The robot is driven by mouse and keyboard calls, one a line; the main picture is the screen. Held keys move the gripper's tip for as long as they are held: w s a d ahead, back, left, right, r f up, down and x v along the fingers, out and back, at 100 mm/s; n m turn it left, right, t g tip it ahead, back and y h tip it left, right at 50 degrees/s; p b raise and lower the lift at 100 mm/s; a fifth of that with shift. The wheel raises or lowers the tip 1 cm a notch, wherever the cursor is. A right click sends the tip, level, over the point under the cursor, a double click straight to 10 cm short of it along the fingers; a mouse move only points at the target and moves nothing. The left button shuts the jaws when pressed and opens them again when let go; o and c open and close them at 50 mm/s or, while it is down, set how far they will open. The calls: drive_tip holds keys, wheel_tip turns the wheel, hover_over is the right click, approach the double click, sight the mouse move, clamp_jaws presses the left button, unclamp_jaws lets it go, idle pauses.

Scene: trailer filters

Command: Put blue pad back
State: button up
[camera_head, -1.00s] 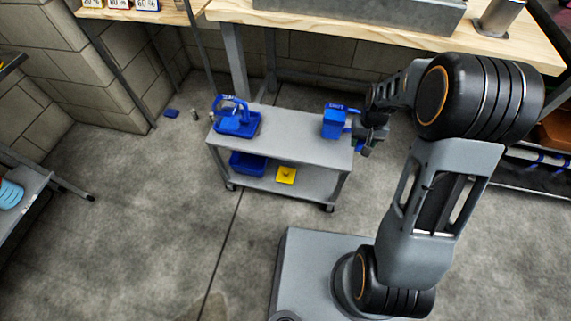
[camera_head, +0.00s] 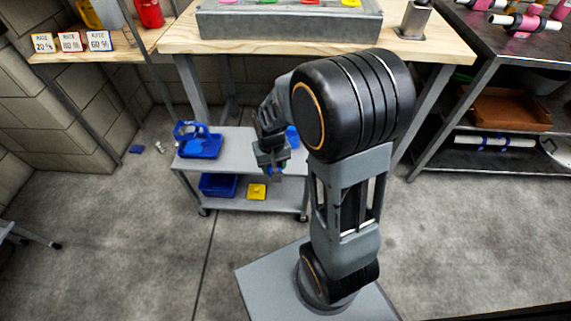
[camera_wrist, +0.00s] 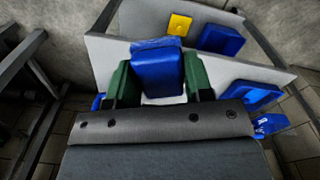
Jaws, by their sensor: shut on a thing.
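My gripper (camera_head: 271,158) is over the right part of the grey cart top (camera_head: 232,150). In the wrist view its two green fingers are shut on a blue pad (camera_wrist: 157,72), one on each side. In the head view only a little of the held blue pad (camera_head: 275,171) shows below the fingers. I cannot tell whether the pad touches the cart. A blue container (camera_head: 292,137) at the cart's right end is partly hidden behind my arm. A blue tray with a handle (camera_head: 201,147) stands on the cart's left end.
The lower shelf holds a blue bin (camera_head: 218,185) and a yellow pad (camera_head: 257,191). A small blue piece (camera_head: 136,149) lies on the floor left of the cart. A wooden workbench (camera_head: 300,39) stands behind. Floor in front of the cart is clear.

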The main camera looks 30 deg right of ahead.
drive_tip(key=w+d+f+b, duration=0.2)
drive_tip(key=w+d+f, duration=0.1)
drive_tip(key=d+f, duration=0.1)
drive_tip(key=w+d+f+b, duration=0.2)
drive_tip(key=w+d+f, duration=0.1)
drive_tip(key=f, duration=0.1)
drive_tip(key=shift+w+d, duration=0.35)
drive_tip(key=shift+w, duration=0.05)
drive_tip(key=shift+w+d+f+b, duration=0.15)
drive_tip(key=shift+f+b, duration=0.3)
drive_tip(key=shift+f, duration=0.5)
drive_tip(key=shift+w+d+f+b, duration=0.1)
drive_tip(key=shift+f+b, duration=0.3)
drive_tip(key=shift+f, duration=0.5)
drive_tip(key=shift+f, duration=0.15)
drive_tip(key=o, duration=0.9)
